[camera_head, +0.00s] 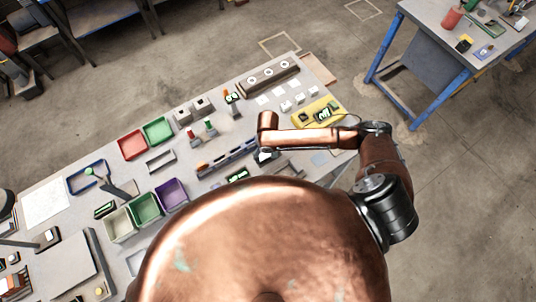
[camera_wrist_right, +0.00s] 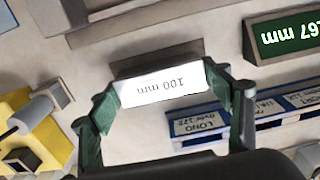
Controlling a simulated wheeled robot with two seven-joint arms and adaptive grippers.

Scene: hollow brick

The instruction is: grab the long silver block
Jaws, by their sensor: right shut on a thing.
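My right gripper (camera_wrist_right: 163,103) has its two green-padded fingers on either side of a block with a white "100 mm" label (camera_wrist_right: 165,86) in the right wrist view. It is shut on this block; a dark grey face shows behind the label. In the head view my right gripper (camera_head: 264,156) is small, at the bench beside the long blue rack (camera_head: 226,158), and the block in it cannot be made out. Whether this is the long silver block is not clear from its visible face. My left gripper is not in view.
The blue rack's labels (camera_wrist_right: 200,124) include "LONG". A green display (camera_wrist_right: 284,38) stands near it. Red (camera_head: 132,146), green (camera_head: 157,131) and purple (camera_head: 171,194) bins are on the bench. A yellow tray (camera_head: 318,113) is at the right. A blue-legged table (camera_head: 430,60) stands apart.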

